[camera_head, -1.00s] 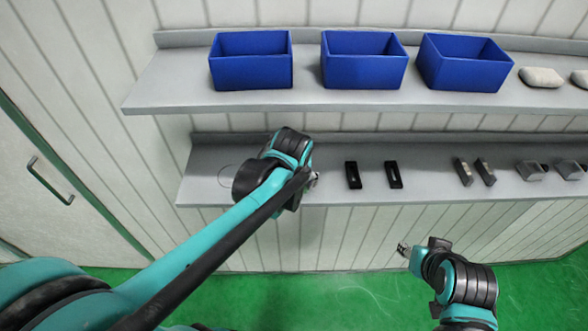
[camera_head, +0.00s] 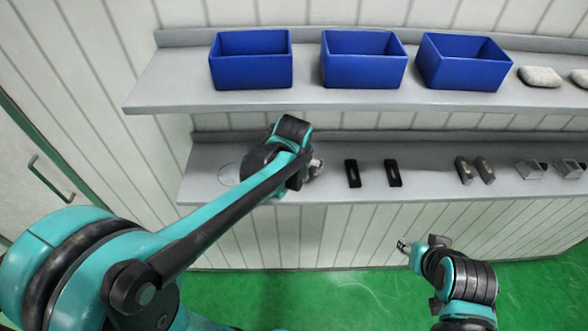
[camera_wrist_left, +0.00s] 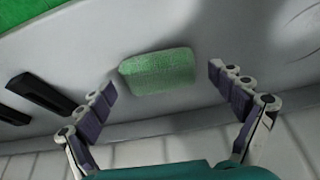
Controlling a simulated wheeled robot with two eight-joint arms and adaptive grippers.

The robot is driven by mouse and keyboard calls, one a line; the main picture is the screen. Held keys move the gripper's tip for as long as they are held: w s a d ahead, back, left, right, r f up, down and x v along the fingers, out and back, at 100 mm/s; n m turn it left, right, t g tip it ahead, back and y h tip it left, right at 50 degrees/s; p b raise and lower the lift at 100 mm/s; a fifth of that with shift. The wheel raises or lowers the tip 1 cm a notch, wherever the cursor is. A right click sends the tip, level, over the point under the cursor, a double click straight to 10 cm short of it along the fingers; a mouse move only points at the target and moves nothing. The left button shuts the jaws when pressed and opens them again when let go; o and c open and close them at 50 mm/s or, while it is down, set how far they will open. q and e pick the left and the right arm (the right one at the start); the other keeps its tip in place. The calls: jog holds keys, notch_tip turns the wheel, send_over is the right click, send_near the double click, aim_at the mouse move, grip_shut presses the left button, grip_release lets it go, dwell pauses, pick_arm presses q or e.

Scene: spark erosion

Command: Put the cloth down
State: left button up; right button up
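The green cloth (camera_wrist_left: 158,72) shows in the left wrist view as a small folded block on the grey lower shelf (camera_wrist_left: 185,25). In the head view it is hidden behind my left arm. My left gripper (camera_head: 316,166) is over the left part of the lower shelf. In the left wrist view its two fingers are spread wide, one on each side of the cloth in the picture, with visible gaps and no contact. My right gripper (camera_head: 403,246) is in front of and below the lower shelf, away from the cloth; its fingers are too small to read.
Two black pieces (camera_head: 353,173) (camera_head: 394,173) lie on the lower shelf right of my left gripper. Metal blocks (camera_head: 475,170) and grey parts (camera_head: 532,170) lie farther right. Blue bins (camera_head: 251,72) (camera_head: 364,72) (camera_head: 463,75) stand on the upper shelf (camera_head: 165,90), which overhangs behind my left arm.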

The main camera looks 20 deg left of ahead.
pick_arm(q)
jog(key=shift+r, duration=0.15)
jog(key=shift+s+r, duration=0.15)
jog(key=shift+r, duration=0.1)
jog(key=s+d+b, duration=0.1)
jog(key=s+d, duration=0.2)
jog(key=s, duration=0.8)
jog(key=s+a+r+m+t+h, duration=0.1)
jog(key=s+a+m+t, duration=0.1)
jog(key=s+a, duration=0.3)
jog(key=shift+s+a+m+t, duration=0.3)
jog(key=shift+a+t, duration=0.1)
jog(key=shift+t, duration=0.1)
